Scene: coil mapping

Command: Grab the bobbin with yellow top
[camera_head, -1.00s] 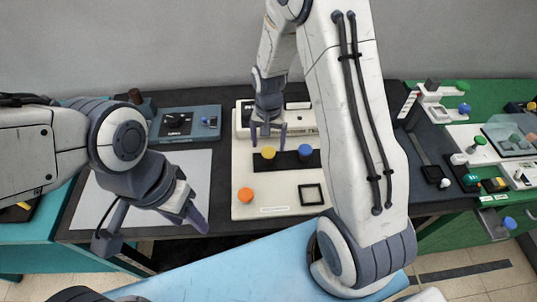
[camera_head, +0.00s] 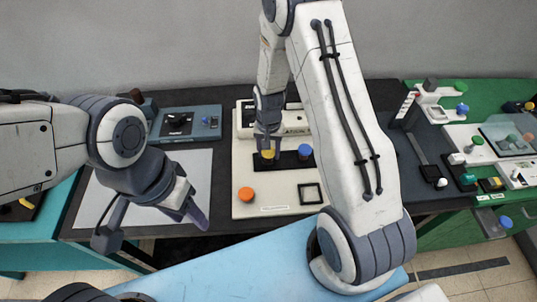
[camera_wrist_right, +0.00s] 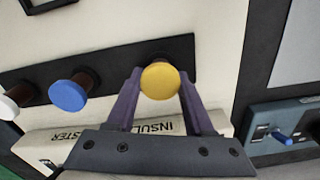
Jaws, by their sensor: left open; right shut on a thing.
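The bobbin with the yellow top (camera_head: 268,154) stands on a black strip (camera_head: 287,164) on a cream board. It also shows in the right wrist view (camera_wrist_right: 160,80), between the two fingers. My right gripper (camera_head: 267,144) reaches down from above and is shut on this bobbin; its fingers (camera_wrist_right: 160,74) sit on either side of it. The bobbin's lower part is mostly hidden. My left gripper (camera_head: 188,207) is open and empty, at the left, over the front edge of the table.
A bobbin with a blue top (camera_head: 305,152) stands to the right on the same strip; a white-topped one (camera_wrist_right: 17,97) shows beyond it in the wrist view. An orange knob (camera_head: 246,194) and a black square frame (camera_head: 311,194) lie nearer. A grey-blue device (camera_head: 205,132) stands left.

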